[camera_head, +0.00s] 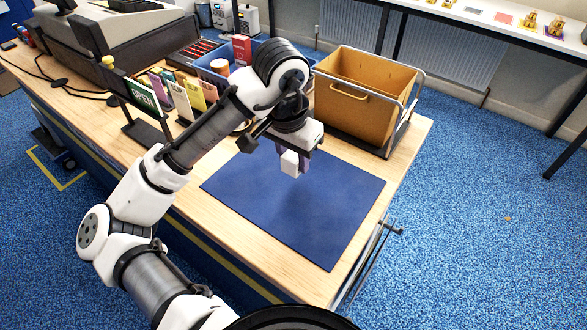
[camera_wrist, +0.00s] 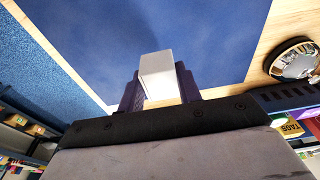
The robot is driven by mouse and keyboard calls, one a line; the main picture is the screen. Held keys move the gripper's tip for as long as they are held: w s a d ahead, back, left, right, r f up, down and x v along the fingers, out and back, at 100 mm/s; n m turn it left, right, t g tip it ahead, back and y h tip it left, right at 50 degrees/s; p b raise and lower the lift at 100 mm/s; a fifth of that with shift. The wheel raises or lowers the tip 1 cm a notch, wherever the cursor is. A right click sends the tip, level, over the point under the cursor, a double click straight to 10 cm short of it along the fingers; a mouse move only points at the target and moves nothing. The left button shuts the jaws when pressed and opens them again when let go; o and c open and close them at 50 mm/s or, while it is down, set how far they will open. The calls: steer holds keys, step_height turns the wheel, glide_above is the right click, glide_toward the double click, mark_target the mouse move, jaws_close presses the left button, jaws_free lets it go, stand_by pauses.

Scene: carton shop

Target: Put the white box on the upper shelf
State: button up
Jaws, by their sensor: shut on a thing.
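A small white box (camera_head: 290,164) is held at the end of my arm, above the blue mat (camera_head: 325,210) on the wooden table. In the wrist view the white box (camera_wrist: 158,76) sits between the two purple fingers of my gripper (camera_wrist: 158,92). My gripper also shows in the head view (camera_head: 292,160); it is shut on the box, with the box clear of the mat as far as I can tell. I cannot make out which shelf is the upper shelf.
A tan open bin (camera_head: 358,100) in a metal frame stands behind the mat. An OPEN sign (camera_head: 145,97), coloured cards and a blue crate (camera_head: 214,68) stand to the left. A white shelf or bench (camera_head: 500,22) with small items is at the back right. Blue floor is open on the right.

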mark_target(294, 173)
steer(key=shift+f, duration=2.3)
steer(key=shift+f, duration=0.1)
steer(key=o, duration=1)
step_height(294, 173, up, 12)
steer(key=s+a, duration=0.1)
steer(key=shift+s+b, duration=0.25)
steer(key=shift+b, duration=0.2)
